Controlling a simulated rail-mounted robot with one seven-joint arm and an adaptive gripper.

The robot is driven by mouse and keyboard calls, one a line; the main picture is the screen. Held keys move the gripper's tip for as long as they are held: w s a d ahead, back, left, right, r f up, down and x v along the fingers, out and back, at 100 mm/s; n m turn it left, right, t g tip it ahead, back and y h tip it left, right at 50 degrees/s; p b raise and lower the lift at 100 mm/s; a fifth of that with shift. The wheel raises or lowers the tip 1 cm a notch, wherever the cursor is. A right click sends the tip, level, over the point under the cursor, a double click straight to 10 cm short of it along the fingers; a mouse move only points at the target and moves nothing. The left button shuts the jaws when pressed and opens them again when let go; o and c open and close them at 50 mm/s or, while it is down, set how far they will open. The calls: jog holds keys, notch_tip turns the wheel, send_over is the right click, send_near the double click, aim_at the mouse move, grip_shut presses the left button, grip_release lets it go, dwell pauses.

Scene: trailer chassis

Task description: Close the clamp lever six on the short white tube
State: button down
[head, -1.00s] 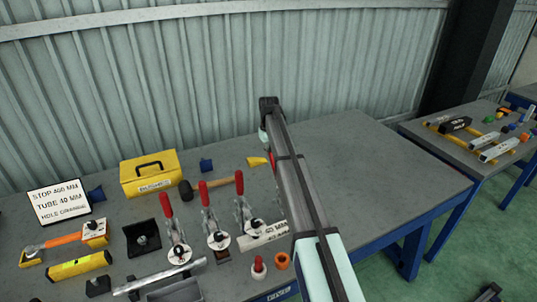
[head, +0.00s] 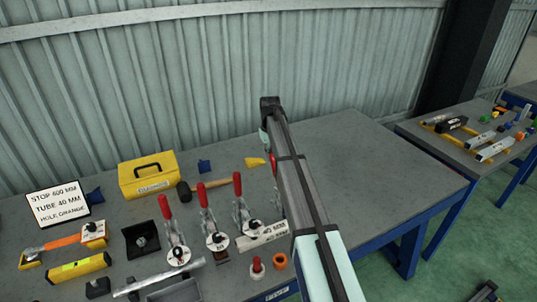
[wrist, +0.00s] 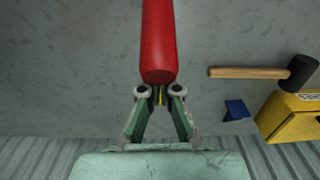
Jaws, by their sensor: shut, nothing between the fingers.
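The short white tube (head: 263,235), marked 40 MM, lies across the clamps at the right of the row on the bench. Three upright red clamp levers show, at left (head: 165,207), middle (head: 203,194) and right (head: 237,184). A sliver of another red handle (head: 273,164) shows at the edge of my arm, which hides the rest. The clamp numbers are too small to read. In the wrist view, my gripper (wrist: 160,93) is shut and empty, its fingertips at the end of a red lever handle (wrist: 159,45). I cannot tell whether they touch. My arm hides the gripper in the head view.
A hammer (head: 210,185), a yellow box (head: 147,176) and a blue block (head: 204,166) lie behind the clamps. A red-topped piece (head: 257,267) and an orange ring (head: 280,261) stand in front. The bench (head: 390,170) is clear right of my arm.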

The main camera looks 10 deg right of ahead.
jog(key=shift+s, duration=0.1)
dwell(0.3)
jog(key=shift+s+d+r+p, duration=0.2)
jog(key=shift+s+r+p, duration=0.15)
jog(key=shift+s, duration=0.45)
jog(key=shift+s+d+r+p, duration=0.2)
jog(key=shift+s+r, duration=0.1)
jog(key=shift+s, duration=0.55)
jog(key=shift+s+d, duration=0.1)
jog(key=shift+s, duration=0.05)
jog(key=shift+s+d+r, duration=0.1)
jog(key=shift+s+d, duration=0.1)
jog(key=shift+s, duration=0.65)
jog(key=shift+w+r+p, duration=0.15)
jog(key=shift+r+p, duration=0.3)
notch_tip(320, 180, up, 7)
jog(key=p, duration=0.3)
jog(key=shift+p, duration=0.3)
